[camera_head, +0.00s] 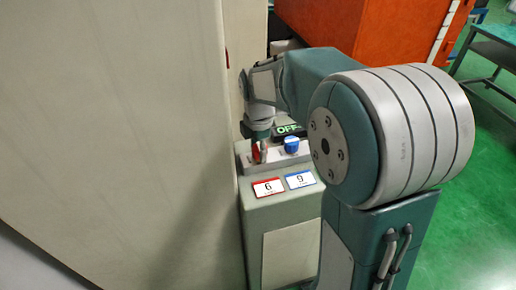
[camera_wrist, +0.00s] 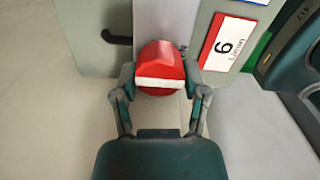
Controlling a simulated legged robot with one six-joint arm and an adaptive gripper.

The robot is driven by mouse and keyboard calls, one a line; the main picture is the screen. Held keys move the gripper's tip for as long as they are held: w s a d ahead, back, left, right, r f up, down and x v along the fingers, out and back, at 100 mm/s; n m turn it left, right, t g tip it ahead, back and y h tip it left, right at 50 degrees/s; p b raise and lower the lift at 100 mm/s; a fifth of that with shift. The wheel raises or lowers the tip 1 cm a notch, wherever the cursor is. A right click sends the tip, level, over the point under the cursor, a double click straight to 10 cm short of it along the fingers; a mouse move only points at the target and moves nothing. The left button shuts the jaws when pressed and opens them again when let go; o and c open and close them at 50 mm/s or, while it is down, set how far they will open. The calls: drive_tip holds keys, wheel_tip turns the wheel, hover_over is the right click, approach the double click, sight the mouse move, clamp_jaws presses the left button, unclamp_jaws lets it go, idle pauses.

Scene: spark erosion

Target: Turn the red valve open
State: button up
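The red valve (camera_wrist: 160,60) is a rounded red knob with a white bar across its near side. In the wrist view it sits between the two fingers of my gripper (camera_wrist: 160,82), with a finger against each side. My gripper looks shut on it. In the head view the red valve (camera_head: 257,153) shows as a small red patch under my gripper (camera_head: 259,147), on top of the grey cabinet (camera_head: 284,212). My gripper and wrist partly hide it there.
A blue knob (camera_head: 291,145) stands right of the red valve, by a lit "OFF" sign (camera_head: 288,130). A red-framed "6" label (camera_head: 268,187) and a blue-framed "9" label (camera_head: 300,180) lie in front. A large beige wall (camera_head: 110,130) rises close on the left.

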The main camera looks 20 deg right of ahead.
sight(259, 150)
drive_tip(key=o, duration=0.3)
drive_tip(key=shift+f, duration=0.1)
drive_tip(key=shift+w+r, duration=0.1)
drive_tip(key=shift+r, duration=0.1)
wheel_tip(259, 150, up, 12)
drive_tip(key=shift+f, duration=0.2)
idle(0.3)
drive_tip(key=s+f+m+t, duration=0.3)
drive_tip(key=s+m+t, duration=0.2)
drive_tip(key=s+m, duration=1.5)
drive_tip(key=shift+s+t, duration=0.3)
